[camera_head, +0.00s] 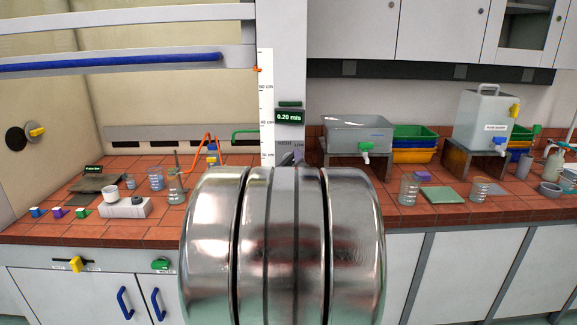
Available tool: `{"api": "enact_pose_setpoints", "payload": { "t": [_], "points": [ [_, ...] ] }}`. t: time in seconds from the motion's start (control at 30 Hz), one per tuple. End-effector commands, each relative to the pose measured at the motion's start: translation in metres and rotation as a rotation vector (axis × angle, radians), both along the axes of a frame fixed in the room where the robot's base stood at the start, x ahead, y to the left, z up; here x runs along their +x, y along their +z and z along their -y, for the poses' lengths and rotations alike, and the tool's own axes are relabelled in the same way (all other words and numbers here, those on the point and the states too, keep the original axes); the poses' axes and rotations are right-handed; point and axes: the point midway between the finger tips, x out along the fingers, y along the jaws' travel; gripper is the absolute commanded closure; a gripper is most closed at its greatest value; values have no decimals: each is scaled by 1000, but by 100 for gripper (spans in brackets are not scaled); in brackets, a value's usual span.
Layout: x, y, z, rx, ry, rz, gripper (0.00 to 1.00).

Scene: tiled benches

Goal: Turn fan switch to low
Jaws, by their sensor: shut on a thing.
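The fan switch panel is on the grey column of the fume hood, in the middle of the view. Its small label (284,142) seems to read HIGH on the left, with LOW to its right. Below the label, just above my big metal arm link, a small dark part of my gripper (291,158) shows against the panel. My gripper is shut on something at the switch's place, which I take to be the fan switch. The switch knob is hidden, so its setting cannot be told. A display (289,117) above reads 0.20 m/s.
The raised sash with a blue bar (110,62) is at the left. A height scale (266,100) runs beside the column. Glassware, including a beaker (409,190), stands on the red tiled bench on both sides. A grey tank (357,134) stands right of the column.

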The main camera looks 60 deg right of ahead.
Motion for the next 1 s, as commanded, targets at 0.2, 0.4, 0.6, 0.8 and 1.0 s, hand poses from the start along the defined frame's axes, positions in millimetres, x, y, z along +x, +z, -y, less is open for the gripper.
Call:
{"api": "enact_pose_setpoints", "payload": {
  "t": [0.2, 0.4, 0.6, 0.8, 1.0],
  "points": [
    [-2, 2, 2, -11, -6, -11, 74],
    [-2, 2, 2, -9, -5, -11, 74],
    [-1, 1, 1, -9, -3, -11, 40],
    [0, 1, 0, -8, -1, -12, 33],
    [0, 0, -1, -7, 1, -13, 33]
  ]
}}
